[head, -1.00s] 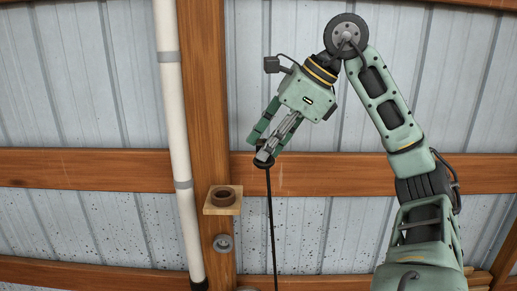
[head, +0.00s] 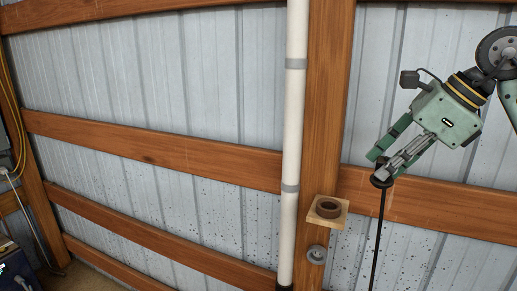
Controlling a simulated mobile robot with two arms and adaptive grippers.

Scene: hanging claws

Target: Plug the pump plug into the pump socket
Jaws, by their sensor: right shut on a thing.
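My right gripper (head: 383,172) is at the right of the head view, shut on a small black piece (head: 380,182), which I take to be the pump plug. A thin black cord (head: 377,235) hangs straight down from it. The fingers hide part of the piece. It is in the air, to the right of and a little higher in the picture than a brown round ring (head: 328,207) on a small wooden block. A grey round fitting (head: 317,254) is on the post below the block. I cannot tell which thing is the pump socket. My left gripper is not in view.
A wooden post (head: 329,110) and a white pipe (head: 293,130) stand upright left of the gripper. Wooden rails (head: 160,152) cross the metal wall. Yellow cables (head: 13,110) hang at the far left, above dark equipment (head: 15,272) cut off by the frame.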

